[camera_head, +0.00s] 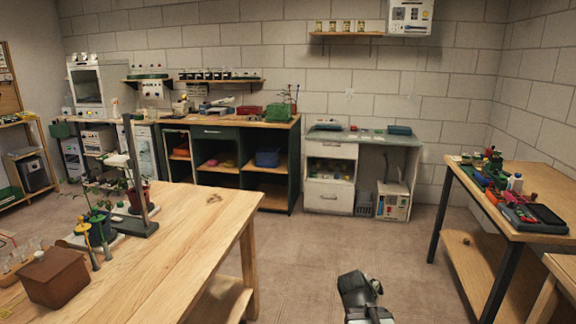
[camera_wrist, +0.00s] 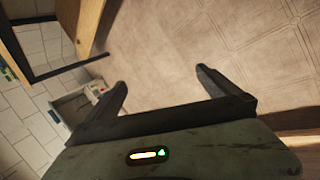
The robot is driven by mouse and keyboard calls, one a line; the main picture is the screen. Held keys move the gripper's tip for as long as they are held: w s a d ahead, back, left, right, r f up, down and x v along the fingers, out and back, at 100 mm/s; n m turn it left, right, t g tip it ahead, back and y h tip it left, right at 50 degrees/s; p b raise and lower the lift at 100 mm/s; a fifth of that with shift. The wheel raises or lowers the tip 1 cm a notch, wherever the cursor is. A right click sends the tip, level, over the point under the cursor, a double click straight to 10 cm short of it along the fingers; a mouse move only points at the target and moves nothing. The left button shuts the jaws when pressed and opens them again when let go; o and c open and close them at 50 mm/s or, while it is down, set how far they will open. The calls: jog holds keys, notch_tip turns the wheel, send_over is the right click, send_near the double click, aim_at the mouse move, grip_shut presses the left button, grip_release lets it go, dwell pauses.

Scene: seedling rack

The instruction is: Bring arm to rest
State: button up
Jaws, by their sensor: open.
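My gripper (camera_wrist: 160,82) is open in the wrist view, with its two dark fingers spread apart and only bare floor tiles between and beyond them. No object is between the fingers. In the head view my arm (camera_head: 362,298) shows at the bottom, right of centre, over open floor; its fingers are not clear there. The arm is apart from the tables on both sides.
A wooden table (camera_head: 175,245) at the left holds a brown box (camera_head: 57,280), potted seedlings and a stand. A workbench (camera_head: 535,185) with tools is at the right. Cabinets (camera_head: 330,180) line the back wall. The floor (camera_head: 310,265) between is clear.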

jog(key=s+a+f+m+g+y, duration=0.5)
jog(key=s+a+m, duration=0.4)
jog(key=s+a, duration=0.15)
notch_tip(320, 180, up, 19)
jog(key=p, duration=1.9)
jog(key=shift+w+a+r+m, duration=0.2)
jog(key=shift+w+a+m, duration=0.1)
jog(key=shift+w+a, duration=0.1)
jog(key=shift+f, duration=0.1)
